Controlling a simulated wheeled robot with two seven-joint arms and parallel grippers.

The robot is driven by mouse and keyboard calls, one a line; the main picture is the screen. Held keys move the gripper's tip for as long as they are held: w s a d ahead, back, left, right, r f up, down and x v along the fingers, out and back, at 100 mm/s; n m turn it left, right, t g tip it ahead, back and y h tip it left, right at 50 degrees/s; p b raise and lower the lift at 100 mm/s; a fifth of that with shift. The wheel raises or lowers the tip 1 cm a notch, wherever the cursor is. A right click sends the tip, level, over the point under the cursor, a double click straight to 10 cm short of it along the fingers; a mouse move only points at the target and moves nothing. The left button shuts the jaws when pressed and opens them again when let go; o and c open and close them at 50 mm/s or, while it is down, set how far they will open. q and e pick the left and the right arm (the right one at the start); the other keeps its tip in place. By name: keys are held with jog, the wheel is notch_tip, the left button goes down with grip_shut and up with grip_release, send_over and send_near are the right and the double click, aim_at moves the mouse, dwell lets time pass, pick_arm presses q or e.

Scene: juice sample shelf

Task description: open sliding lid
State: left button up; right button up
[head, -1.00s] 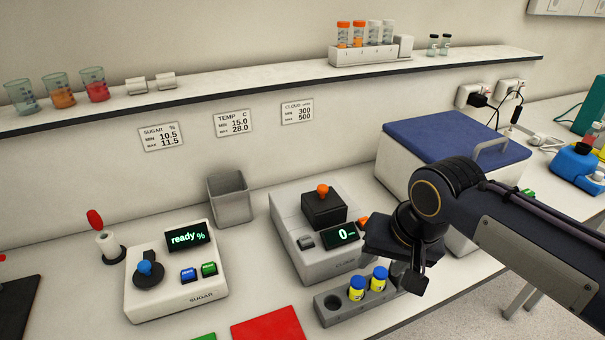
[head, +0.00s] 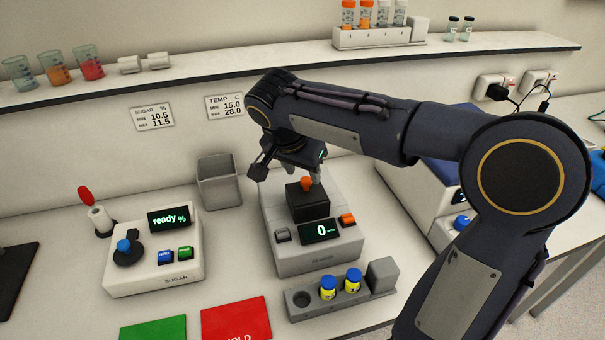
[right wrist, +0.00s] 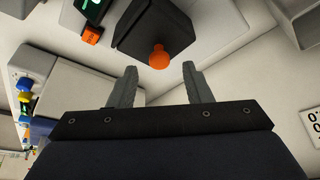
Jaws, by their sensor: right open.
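A grey meter (head: 320,255) with a display showing 0 stands mid-bench. On its top sits a black block (head: 309,202) with an orange knob (head: 306,184); it looks like the lid. My right gripper (head: 312,172) is just above and behind the knob, jaws open and empty. In the right wrist view, the two grey fingers (right wrist: 158,70) are apart, with the orange knob (right wrist: 160,57) just past their tips, roughly centred between them. The black block (right wrist: 150,28) shows behind the knob. I cannot tell whether the fingers touch anything. My left gripper is not in view.
A vial rack (head: 378,301) with two blue-capped vials stands in front of the meter. The sugar meter (head: 155,272) and a grey bin (head: 219,182) are to the left. A shelf (head: 235,70) runs above. A blue-topped box (head: 428,180) is behind my right arm.

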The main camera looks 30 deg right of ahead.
aim_at(307, 194)
jog(key=shift+x, duration=1.3)
grip_shut()
